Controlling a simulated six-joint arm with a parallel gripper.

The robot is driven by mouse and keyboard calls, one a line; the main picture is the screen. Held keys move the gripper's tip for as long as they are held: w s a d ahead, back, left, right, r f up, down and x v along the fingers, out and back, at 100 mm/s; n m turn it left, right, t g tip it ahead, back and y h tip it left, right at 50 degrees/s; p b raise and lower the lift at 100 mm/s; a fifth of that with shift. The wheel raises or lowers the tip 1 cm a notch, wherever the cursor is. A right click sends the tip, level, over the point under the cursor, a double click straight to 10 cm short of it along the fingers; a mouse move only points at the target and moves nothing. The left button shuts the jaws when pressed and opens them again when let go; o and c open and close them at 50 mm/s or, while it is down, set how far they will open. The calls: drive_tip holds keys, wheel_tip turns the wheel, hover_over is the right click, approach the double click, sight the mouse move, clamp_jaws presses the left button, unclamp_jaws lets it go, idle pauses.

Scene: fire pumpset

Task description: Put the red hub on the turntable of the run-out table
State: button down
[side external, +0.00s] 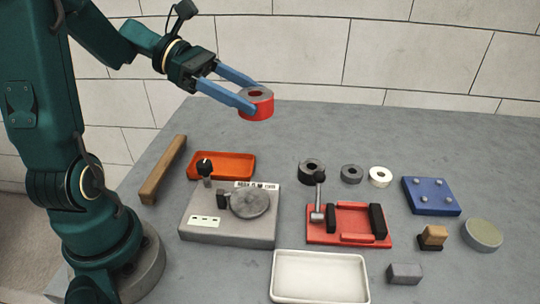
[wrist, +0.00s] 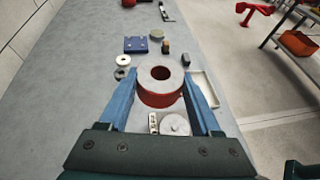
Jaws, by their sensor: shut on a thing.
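My gripper (side external: 246,92) is shut on the red hub (side external: 258,107), a short ring with red sides, a grey top and a centre hole. The hub is held in the air above the back of the table, level or nearly so. In the wrist view the hub (wrist: 160,94) sits between the two blue fingers. The run-out table (side external: 228,228) is a grey block at the left of the table with a round grey turntable (side external: 249,203) on top, bare. The turntable (wrist: 175,125) also shows below the hub in the wrist view.
Small posts (side external: 205,168) rise beside the turntable. An orange tray (side external: 222,165) lies behind it, with a wooden bar (side external: 163,170) at left. A red fixture (side external: 348,224), white tray (side external: 320,277), loose rings (side external: 352,174) and blue plate (side external: 431,196) lie to the right. The table's back is clear.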

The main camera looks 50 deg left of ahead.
drive_tip(key=shift+d+f+n+t, duration=0.1)
drive_tip(key=shift+f+n+t, duration=0.2)
drive_tip(key=shift+f+t, duration=0.1)
drive_tip(key=shift+w+a+r+g, duration=0.1)
drive_tip(key=shift+a+r+g, duration=0.1)
drive_tip(key=shift+r+g, duration=0.25)
drive_tip(key=a+f+m+g+h, duration=0.2)
drive_tip(key=a+f+m+g, duration=0.1)
drive_tip(key=a+f, duration=0.6)
drive_tip(key=a+m, duration=0.1)
drive_tip(key=a, duration=0.2)
drive_tip(key=shift+w+a+f+g, duration=0.15)
drive_tip(key=shift+w+f+g, duration=0.05)
drive_tip(key=shift+g, duration=0.15)
hover_over(271, 174)
wheel_tip(271, 174, down, 7)
drive_tip(key=shift+a, duration=0.1)
drive_tip(key=shift+f, duration=1.8)
drive_tip(key=shift+f, duration=0.25)
